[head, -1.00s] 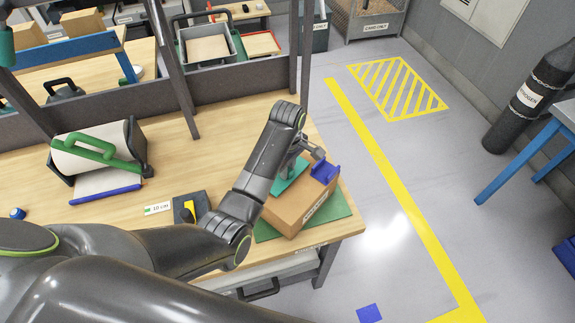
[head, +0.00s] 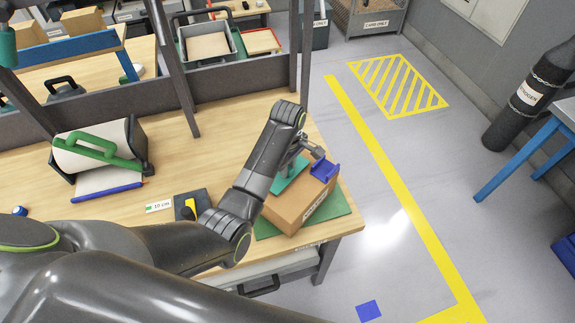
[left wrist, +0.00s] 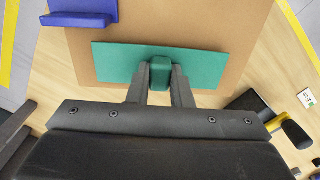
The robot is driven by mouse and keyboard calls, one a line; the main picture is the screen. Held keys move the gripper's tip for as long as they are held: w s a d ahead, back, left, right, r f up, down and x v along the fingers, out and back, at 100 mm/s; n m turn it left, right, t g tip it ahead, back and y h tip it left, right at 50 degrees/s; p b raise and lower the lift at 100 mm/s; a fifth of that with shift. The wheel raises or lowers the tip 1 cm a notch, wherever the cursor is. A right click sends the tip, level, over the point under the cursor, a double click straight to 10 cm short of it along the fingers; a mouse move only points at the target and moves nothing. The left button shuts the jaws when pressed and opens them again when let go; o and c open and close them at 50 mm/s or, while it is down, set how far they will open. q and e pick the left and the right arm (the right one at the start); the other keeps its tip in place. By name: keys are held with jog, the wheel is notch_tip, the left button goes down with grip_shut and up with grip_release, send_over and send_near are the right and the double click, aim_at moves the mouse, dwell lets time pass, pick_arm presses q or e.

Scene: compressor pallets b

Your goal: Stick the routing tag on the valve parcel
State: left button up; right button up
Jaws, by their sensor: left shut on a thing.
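The valve parcel, a brown cardboard box (head: 298,208) with a white label on its side, sits on a green mat (head: 345,203) at the table's right end. My left gripper (left wrist: 160,82) is above the box, shut on the green grip block of the routing tag, a flat teal plate (left wrist: 110,62). In the head view the tag (head: 290,178) appears at the box top, partly hidden by my left arm. I cannot tell whether it touches the cardboard. A blue bracket-like piece (head: 324,171) is at the box's far right edge; it also shows in the left wrist view (left wrist: 82,12). My right gripper is not in view.
A dark pad with a yellow-handled item (head: 190,207) and a "10 cm" card (head: 158,206) lie left of the box. A roll stand with a green handle (head: 100,150) stands further left. Dark uprights (head: 172,70) rise behind.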

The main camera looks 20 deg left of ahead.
pick_arm(q)
jog(key=shift+f, duration=0.55)
jog(key=o, duration=0.9)
